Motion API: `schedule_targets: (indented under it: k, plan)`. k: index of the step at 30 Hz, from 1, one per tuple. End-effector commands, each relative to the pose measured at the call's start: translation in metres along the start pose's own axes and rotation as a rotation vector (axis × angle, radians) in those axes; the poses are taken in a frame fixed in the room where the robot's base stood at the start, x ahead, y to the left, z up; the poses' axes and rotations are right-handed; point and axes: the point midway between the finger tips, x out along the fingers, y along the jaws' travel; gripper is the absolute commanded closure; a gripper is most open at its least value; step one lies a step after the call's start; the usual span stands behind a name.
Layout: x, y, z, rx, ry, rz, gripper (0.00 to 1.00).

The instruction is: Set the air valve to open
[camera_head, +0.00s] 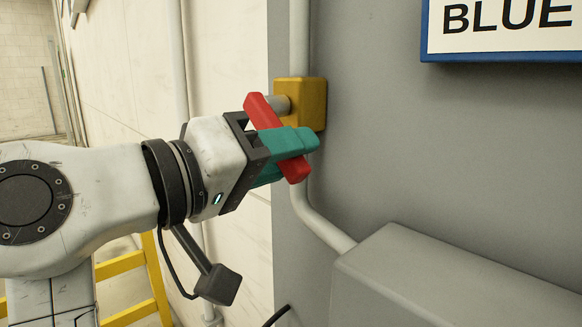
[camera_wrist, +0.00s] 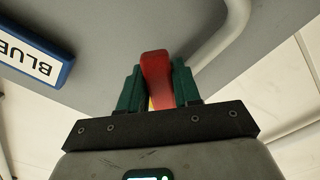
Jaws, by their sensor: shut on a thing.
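The air valve has a yellow body (camera_head: 314,102) on a grey pipe against the grey wall panel. Its red lever handle (camera_head: 262,110) slants from upper left to lower right in the head view. My gripper (camera_head: 296,146) has teal fingers and is shut on the red handle. In the wrist view the red handle (camera_wrist: 156,78) stands between the two teal fingers of my gripper (camera_wrist: 158,84). The fingers hide the middle of the handle in the head view. A small bit of yellow shows behind the handle in the wrist view.
A grey box (camera_head: 455,275) stands out at the lower right, below the valve. Grey pipe (camera_head: 318,222) curves down toward it. A blue-framed sign reading BLUE (camera_head: 505,28) hangs at the upper right. A yellow ladder-like frame (camera_head: 125,265) stands behind my arm.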

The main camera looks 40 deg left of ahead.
Motion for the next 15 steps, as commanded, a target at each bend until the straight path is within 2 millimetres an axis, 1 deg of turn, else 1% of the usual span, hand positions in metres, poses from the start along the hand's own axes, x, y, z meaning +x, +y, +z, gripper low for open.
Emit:
schedule_targets:
  k: [1, 15]
  plan:
    - [0.001, -0.008, 0.005, 0.039, -0.005, 0.000, 1.00]
    - [0.001, -0.037, -0.004, 0.479, -0.006, 0.000, 1.00]
